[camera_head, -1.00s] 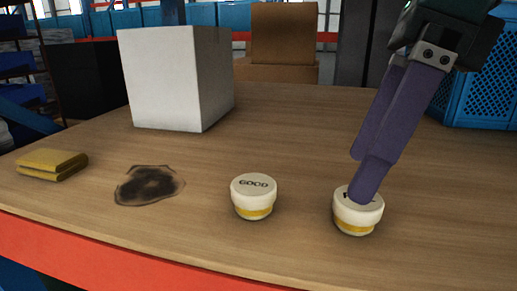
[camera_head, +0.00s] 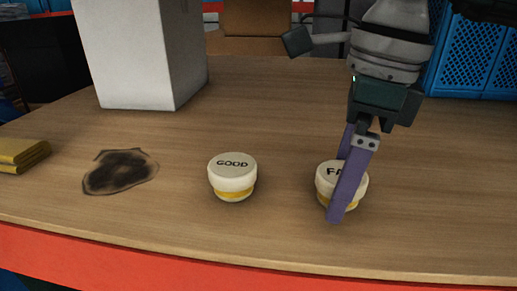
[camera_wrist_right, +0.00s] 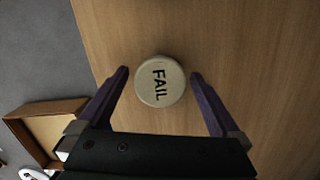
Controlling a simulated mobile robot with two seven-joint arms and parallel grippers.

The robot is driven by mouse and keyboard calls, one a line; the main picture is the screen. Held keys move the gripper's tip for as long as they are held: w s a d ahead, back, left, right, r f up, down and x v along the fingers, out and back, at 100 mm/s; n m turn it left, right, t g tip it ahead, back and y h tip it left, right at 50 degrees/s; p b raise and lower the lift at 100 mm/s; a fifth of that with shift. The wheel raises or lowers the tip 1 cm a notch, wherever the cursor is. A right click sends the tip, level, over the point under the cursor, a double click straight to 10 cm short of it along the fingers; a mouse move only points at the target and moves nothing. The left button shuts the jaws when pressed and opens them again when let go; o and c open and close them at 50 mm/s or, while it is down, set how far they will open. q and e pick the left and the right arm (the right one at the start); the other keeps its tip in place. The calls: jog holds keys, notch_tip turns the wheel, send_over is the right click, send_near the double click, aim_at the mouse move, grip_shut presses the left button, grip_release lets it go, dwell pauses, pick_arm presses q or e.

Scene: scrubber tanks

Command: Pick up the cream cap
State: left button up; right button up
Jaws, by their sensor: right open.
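Two cream caps with yellow bands stand upright on the wooden table. The cap marked GOOD (camera_head: 232,178) is near the middle of the head view. The cap marked FAIL (camera_head: 327,179) is to its right, partly hidden by my right gripper (camera_head: 342,190). In the right wrist view the FAIL cap (camera_wrist_right: 160,81) lies ahead of and between the two purple fingers of my right gripper (camera_wrist_right: 161,85). The fingers are open, with a gap on each side of the cap. My left gripper is not in view.
A white box (camera_head: 140,55) stands at the back left of the table (camera_head: 270,120). A dark stain (camera_head: 121,172) and a folded yellow cloth (camera_head: 20,154) lie to the left. A blue crate (camera_head: 480,55) is at the back right. The table's red front edge (camera_head: 150,265) is close.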

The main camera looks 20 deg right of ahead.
jog(key=c, duration=1.3)
